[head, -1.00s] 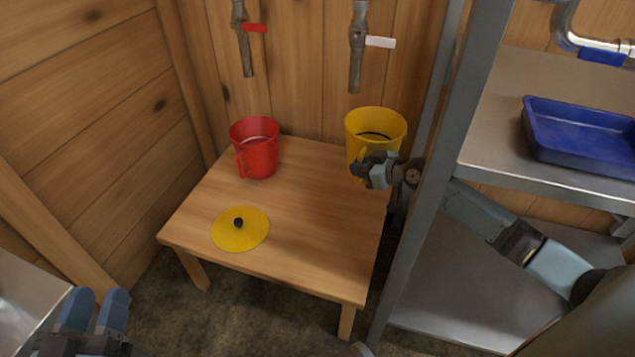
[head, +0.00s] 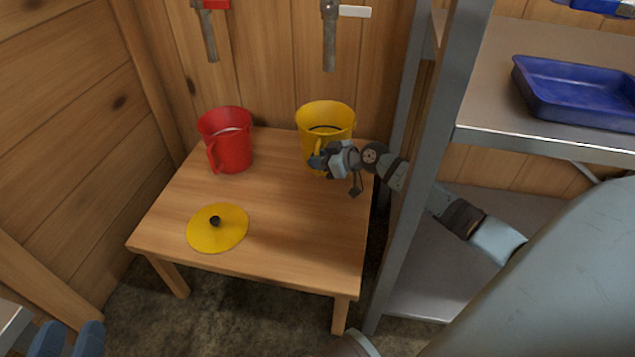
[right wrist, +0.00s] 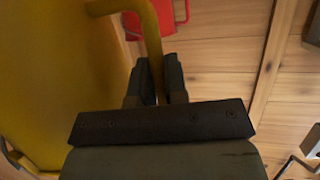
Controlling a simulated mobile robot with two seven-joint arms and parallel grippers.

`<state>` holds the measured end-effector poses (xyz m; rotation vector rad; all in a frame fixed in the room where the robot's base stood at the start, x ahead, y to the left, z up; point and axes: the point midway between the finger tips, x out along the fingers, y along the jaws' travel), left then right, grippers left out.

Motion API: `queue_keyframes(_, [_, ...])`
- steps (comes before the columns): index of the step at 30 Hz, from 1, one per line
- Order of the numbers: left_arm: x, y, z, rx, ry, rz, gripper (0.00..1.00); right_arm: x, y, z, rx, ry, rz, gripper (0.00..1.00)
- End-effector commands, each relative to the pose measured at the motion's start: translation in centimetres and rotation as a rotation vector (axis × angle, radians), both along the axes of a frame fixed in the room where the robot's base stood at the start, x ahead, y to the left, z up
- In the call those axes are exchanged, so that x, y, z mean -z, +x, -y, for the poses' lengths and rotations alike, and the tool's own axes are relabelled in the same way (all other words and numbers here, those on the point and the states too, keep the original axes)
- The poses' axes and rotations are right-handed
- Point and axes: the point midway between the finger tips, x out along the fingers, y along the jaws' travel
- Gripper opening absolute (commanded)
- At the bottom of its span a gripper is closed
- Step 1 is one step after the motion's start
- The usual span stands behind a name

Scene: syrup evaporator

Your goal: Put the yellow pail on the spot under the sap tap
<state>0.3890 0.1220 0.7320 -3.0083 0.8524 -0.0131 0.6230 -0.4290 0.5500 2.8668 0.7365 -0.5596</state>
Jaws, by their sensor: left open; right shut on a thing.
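The yellow pail (head: 326,113) is upright at the back right of the small wooden table (head: 285,225), below the tap with the white handle (head: 329,45). Whether its base touches the table is hard to tell. My right gripper (head: 318,161) is shut on the pail's handle; in the right wrist view the handle (right wrist: 152,45) runs between the fingers (right wrist: 158,82), beside the yellow wall. A second tap (head: 208,35) has a red handle. No marked spot shows under the pail. My left gripper (head: 67,340) is open and empty at the lower left corner, away from the table.
A red pail (head: 228,143) stands at the table's back left. A yellow lid (head: 218,228) with a black knob lies in front of it. A metal shelf (head: 570,145) with a blue tray (head: 580,90) stands on the right, its post close to my right arm.

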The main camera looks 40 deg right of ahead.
Motion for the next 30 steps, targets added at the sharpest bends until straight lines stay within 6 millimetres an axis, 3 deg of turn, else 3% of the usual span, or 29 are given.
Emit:
queue_keyframes(2, [0.1, 0.2, -0.1, -0.001, 0.014, 0.027, 0.43, 1.0, 0.0, 0.0, 0.001, 0.001, 0.002, 0.0])
queue_keyframes(8, [-0.1, 0.3, -0.2, -0.003, 0.025, 0.046, 0.43, 1.5, 0.0, 0.0, 0.0, 0.0, 0.002, 0.0])
queue_keyframes(16, [0.5, 0.9, -0.6, -0.01, 0.078, 0.127, 0.43, 5.4, 0.0, 0.0, 0.001, 0.001, 0.001, 0.0])
queue_keyframes(26, [-0.8, 1.0, -0.8, -0.005, 0.096, 0.176, 0.43, 5.6, 0.0, 0.0, 0.001, 0.0, 0.001, 0.0])
queue_keyframes(27, [-0.7, 1.0, -0.8, -0.005, 0.096, 0.174, 0.43, 5.7, 0.0, 0.0, 0.0, 0.001, 0.0, 0.16])
queue_keyframes(30, [-0.6, 0.9, -0.8, -0.006, 0.095, 0.168, 0.43, 5.7, 0.0, 0.0, 0.0, 0.001, 0.0, 0.39])
